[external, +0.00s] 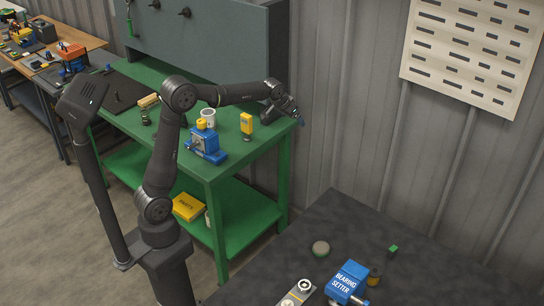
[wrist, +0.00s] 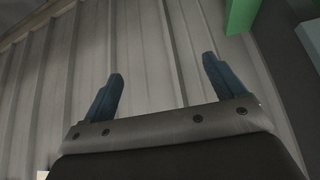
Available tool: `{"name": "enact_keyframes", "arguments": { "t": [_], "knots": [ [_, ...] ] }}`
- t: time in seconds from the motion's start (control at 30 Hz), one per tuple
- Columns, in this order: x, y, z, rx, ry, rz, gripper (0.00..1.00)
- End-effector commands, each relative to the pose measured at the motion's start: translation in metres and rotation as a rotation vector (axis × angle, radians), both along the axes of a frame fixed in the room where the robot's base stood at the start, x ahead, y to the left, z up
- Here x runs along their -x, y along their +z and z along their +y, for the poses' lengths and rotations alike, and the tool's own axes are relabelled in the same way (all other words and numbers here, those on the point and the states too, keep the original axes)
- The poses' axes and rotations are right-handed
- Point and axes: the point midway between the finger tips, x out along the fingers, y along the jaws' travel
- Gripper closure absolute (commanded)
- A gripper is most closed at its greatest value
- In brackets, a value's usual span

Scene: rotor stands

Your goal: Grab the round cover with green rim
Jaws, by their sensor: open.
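The round cover (external: 320,249) is a small pale disc with a thin green rim. It lies flat on the dark table (external: 345,217) at the lower right in the external view. My gripper (external: 300,119) is raised well above and behind it, beyond the end of the green bench. In the wrist view my gripper (wrist: 162,68) shows two blue fingers spread wide with nothing between them. The cover is not in the wrist view.
A blue bearing setter (external: 348,281), a brass-coloured cylinder (external: 374,277), a small green block (external: 393,249) and a metal fixture (external: 298,292) stand near the cover. The green bench (external: 225,165) holds a blue vise and a yellow device. The corrugated wall (external: 345,110) is behind.

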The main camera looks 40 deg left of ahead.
Motion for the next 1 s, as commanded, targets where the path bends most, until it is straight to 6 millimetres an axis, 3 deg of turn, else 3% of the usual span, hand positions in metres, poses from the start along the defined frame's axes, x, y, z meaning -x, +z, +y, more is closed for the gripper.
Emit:
{"name": "enact_keyframes", "arguments": {
  "t": [0.47, 0.57, 0.67, 0.77, 0.9, 1.0],
  "knots": [
    [0.0, 0.0, 0.0, 0.0, 0.0, 0.0, 0.16],
    [0.004, -0.001, -0.01, -0.001, -0.021, 0.003, 0.16],
    [0.019, -0.005, -0.042, -0.005, -0.093, 0.016, 0.16],
    [0.049, -0.011, -0.094, -0.017, -0.221, 0.035, 0.16],
    [0.11, -0.023, -0.174, -0.036, -0.441, 0.066, 0.16],
    [0.16, -0.031, -0.222, -0.051, -0.597, 0.086, 0.16]
  ]
}}
